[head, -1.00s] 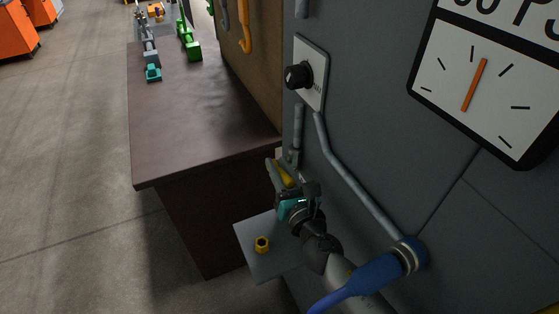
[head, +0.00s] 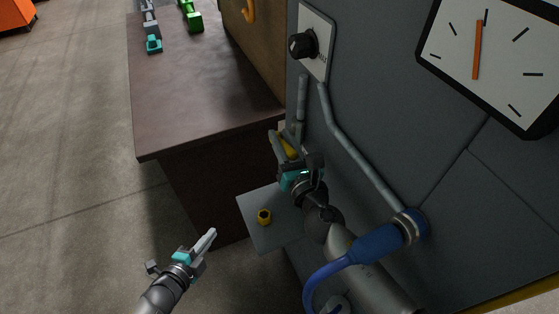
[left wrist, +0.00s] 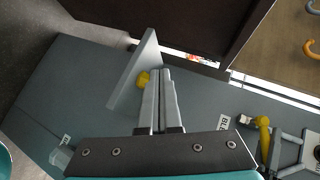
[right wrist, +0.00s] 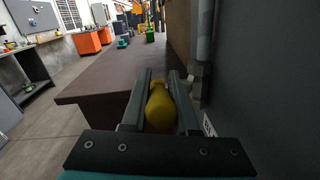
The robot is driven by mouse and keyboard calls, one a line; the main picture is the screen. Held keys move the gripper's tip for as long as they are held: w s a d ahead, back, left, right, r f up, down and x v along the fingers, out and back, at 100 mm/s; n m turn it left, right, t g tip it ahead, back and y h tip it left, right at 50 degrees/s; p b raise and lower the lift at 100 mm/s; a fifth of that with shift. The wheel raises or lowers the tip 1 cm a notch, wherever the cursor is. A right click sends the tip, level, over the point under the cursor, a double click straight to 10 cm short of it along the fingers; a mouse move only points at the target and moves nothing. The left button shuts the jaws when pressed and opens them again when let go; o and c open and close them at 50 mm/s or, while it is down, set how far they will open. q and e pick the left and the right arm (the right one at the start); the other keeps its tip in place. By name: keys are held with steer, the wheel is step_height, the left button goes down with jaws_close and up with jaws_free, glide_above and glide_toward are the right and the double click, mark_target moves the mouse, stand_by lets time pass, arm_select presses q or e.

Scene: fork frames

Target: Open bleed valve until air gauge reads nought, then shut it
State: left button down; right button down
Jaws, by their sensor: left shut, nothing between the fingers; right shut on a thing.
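The bleed valve's yellow handle (head: 288,148) sticks out low on the grey panel; it also shows in the left wrist view (left wrist: 264,135). My right gripper (head: 284,150) is shut on it, and the right wrist view shows the yellow handle (right wrist: 160,108) between the fingers. The white air gauge (head: 500,60) is at the upper right. Its orange needle (head: 477,50) points nearly straight up in the picture, just left of a tick; the figures are out of frame. My left gripper (head: 207,242) is shut and empty, low in front of the small shelf.
A black knob (head: 303,45) sits on a white plate above. A blue hose (head: 375,243) joins the panel at the right. A brown bench (head: 195,100) stands at the left.

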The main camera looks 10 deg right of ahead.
arm_select(q)
steer(key=w+d+r+m+g+h, duration=0.1)
steer(key=d+r+m+g+h, duration=0.4)
steer(key=r+m, duration=0.65)
steer(key=d+r+m+g+h, duration=0.3)
steer(key=d+r+m+h, duration=0.45)
steer(key=m, duration=0.75)
steer(key=w+d+y, duration=0.2)
steer(key=w+d, duration=0.1)
steer(key=d, duration=0.5)
steer(key=r, duration=0.1)
steer(key=a+r, duration=0.1)
steer(key=w+r, duration=0.1)
steer(key=r, duration=0.1)
steer(key=shift+a, duration=0.15)
steer(key=shift+r, duration=0.1)
